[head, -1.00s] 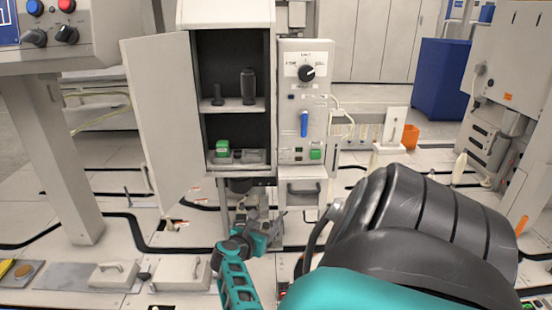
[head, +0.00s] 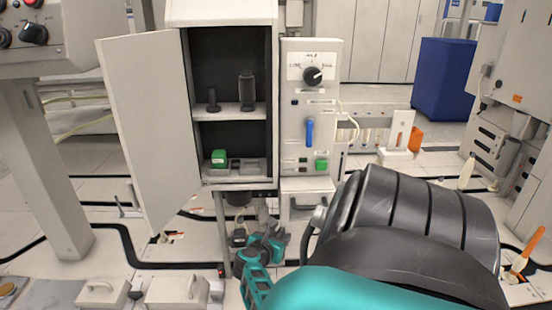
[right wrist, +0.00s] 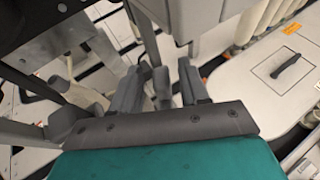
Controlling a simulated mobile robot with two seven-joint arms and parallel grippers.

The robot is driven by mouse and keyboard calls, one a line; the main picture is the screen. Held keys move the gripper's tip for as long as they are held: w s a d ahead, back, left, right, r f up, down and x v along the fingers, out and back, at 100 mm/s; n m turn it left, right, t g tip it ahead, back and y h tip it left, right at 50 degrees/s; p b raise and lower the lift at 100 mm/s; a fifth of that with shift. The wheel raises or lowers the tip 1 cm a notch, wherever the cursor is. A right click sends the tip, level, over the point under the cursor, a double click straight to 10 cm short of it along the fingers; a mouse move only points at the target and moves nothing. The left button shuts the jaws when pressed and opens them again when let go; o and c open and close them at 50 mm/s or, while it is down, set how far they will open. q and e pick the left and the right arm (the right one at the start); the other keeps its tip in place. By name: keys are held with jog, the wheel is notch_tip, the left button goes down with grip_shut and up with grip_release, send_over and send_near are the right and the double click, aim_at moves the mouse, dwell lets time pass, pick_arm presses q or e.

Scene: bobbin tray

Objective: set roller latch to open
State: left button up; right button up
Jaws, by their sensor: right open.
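A control panel (head: 310,180) stands right of an open cabinet. It carries a black rotary knob (head: 313,76), an upright blue lever (head: 309,132) and a green button (head: 321,165). The labels are too small to read, and I cannot tell which part is the roller latch. My right gripper (head: 262,222) is below the cabinet and panel, apart from the controls. In the right wrist view its grey fingers (right wrist: 162,88) are open, with nothing clearly held between them. My left gripper is not in view.
The cabinet door (head: 152,130) stands swung open to the left. Inside, dark bobbin-like parts (head: 247,90) stand on a shelf (head: 230,112), with a green block (head: 219,158) below. A drawer handle (head: 305,201) is under the panel. My arm hides the lower right.

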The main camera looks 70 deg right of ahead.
jog(key=shift+d+f, duration=0.2)
jog(key=shift+d, duration=0.2)
grip_shut()
dwell(0.4)
